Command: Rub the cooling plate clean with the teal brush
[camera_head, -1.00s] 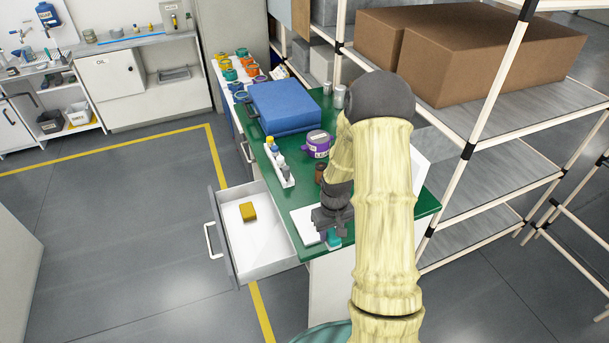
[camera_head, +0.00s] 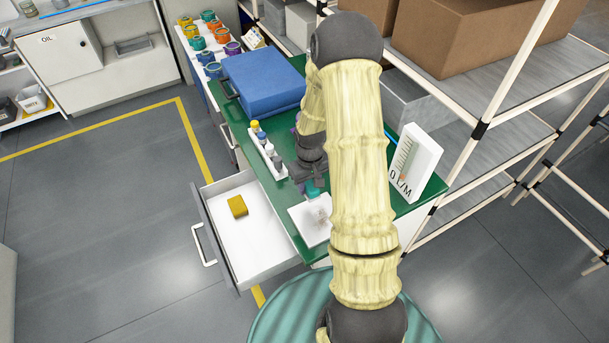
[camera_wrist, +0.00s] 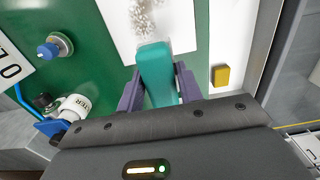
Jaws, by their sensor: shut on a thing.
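My gripper (camera_wrist: 152,95) is shut on the teal brush (camera_wrist: 156,68), which also shows in the head view (camera_head: 313,190) below my gripper. The cooling plate (camera_head: 308,219) is a white square on the green bench top. It bears a greyish speckled smudge, clear in the wrist view (camera_wrist: 150,18). In the wrist view the brush's far end overlaps the plate near the smudge. I cannot tell whether the brush touches the plate. My arm hides part of the bench.
An open drawer (camera_head: 262,254) with a yellow block (camera_head: 237,206) juts out left of the plate. A rack of small bottles (camera_head: 268,154) and a blue case (camera_head: 262,82) stand farther back. A white flow gauge (camera_head: 416,160) stands to the right, before shelving (camera_head: 525,90).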

